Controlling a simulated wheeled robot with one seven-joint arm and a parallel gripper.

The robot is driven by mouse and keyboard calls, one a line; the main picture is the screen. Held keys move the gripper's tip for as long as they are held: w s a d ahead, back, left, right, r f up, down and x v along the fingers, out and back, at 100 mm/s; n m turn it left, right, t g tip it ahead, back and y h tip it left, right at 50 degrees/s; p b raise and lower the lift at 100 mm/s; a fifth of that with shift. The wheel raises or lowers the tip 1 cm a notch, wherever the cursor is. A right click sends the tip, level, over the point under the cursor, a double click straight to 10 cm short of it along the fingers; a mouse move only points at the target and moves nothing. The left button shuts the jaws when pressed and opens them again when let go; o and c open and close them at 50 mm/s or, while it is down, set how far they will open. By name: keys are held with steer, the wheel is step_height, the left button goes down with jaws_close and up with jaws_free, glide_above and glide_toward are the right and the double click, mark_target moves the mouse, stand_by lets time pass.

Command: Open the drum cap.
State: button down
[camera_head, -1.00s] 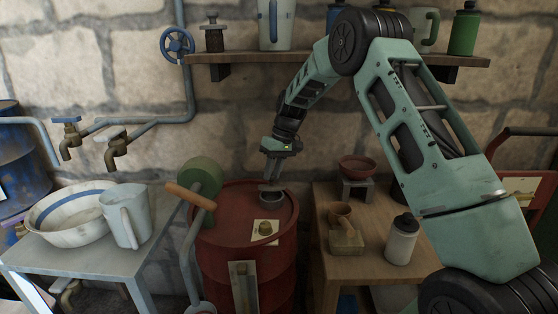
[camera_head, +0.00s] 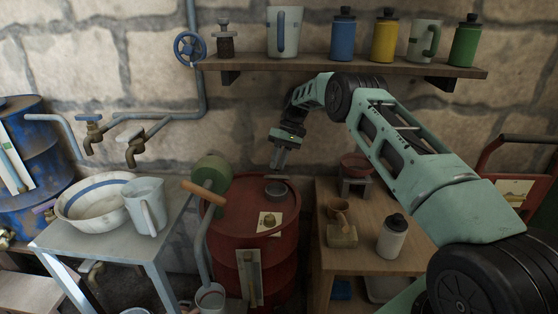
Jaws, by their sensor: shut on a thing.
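The red drum (camera_head: 228,232) stands upright on the floor between two tables. On its top, towards the back, is the small round grey drum cap (camera_head: 275,190). My gripper (camera_head: 279,168) comes down from above with its fingers over the cap, shut on its upper part. The contact is small and partly hidden, and I cannot tell whether the cap is seated or raised. A pale card with a small brass-coloured knob (camera_head: 268,221) lies on the drum top in front of the cap.
A green roller with a wooden handle (camera_head: 204,192) stands at the drum's left. The left table (camera_head: 100,240) holds a basin and jug. The wooden table (camera_head: 360,258) on the right holds a white bottle (camera_head: 392,236) and small items. A shelf (camera_head: 350,66) with several containers runs above.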

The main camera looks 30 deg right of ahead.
steer(key=shift+a+f, duration=0.1)
steer(key=c, duration=1.2)
jaws_free()
steer(key=shift+c, duration=0.2)
steer(key=shift+b, duration=0.35)
